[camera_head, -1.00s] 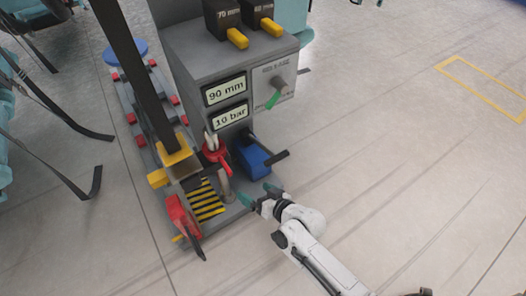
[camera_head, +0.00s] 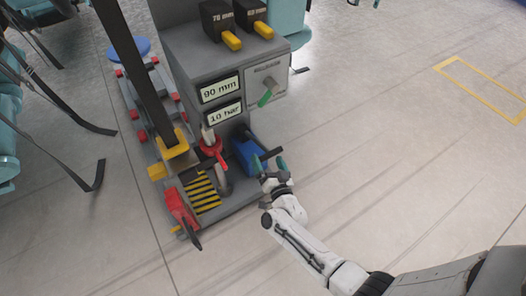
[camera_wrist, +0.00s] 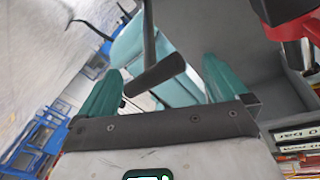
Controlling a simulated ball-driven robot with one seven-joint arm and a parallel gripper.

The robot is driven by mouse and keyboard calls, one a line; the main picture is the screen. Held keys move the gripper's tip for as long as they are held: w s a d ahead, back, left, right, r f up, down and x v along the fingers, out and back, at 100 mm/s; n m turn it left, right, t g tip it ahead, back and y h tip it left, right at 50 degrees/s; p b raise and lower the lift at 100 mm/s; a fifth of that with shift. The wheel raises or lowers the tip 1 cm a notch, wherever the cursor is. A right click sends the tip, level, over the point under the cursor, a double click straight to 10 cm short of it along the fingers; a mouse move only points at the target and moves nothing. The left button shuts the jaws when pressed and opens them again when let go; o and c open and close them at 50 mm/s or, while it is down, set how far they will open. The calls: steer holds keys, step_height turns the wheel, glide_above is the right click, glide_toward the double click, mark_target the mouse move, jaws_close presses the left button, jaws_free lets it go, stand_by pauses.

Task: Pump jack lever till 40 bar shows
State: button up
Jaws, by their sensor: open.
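The jack is a blue block (camera_head: 247,156) at the right foot of the grey stand. Its lever has a dark handle (camera_head: 271,154) sticking out to the right. The pressure display (camera_head: 225,114) on the stand reads 10 bar. My gripper (camera_head: 269,164) is open at the handle, with a teal finger to either side of it. In the wrist view, the dark handle (camera_wrist: 155,75) lies across the gap between my open fingers (camera_wrist: 160,88), its thin rod running upward. I cannot tell whether a finger touches it.
A second display (camera_head: 219,89) reads 90 mm. A green switch (camera_head: 265,98) is on the stand's side panel. A red valve-like part (camera_head: 212,146) and a red clamp-like part (camera_head: 180,208) sit near the striped plate (camera_head: 201,190). The floor to the right is clear.

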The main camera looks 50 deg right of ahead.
mark_target(258, 142)
steer(key=b+x, duration=0.1)
steer(key=x, duration=0.4)
steer(key=shift+w+d+b, duration=0.25)
steer(key=shift+w+b, duration=0.05)
steer(key=shift+b, duration=0.1)
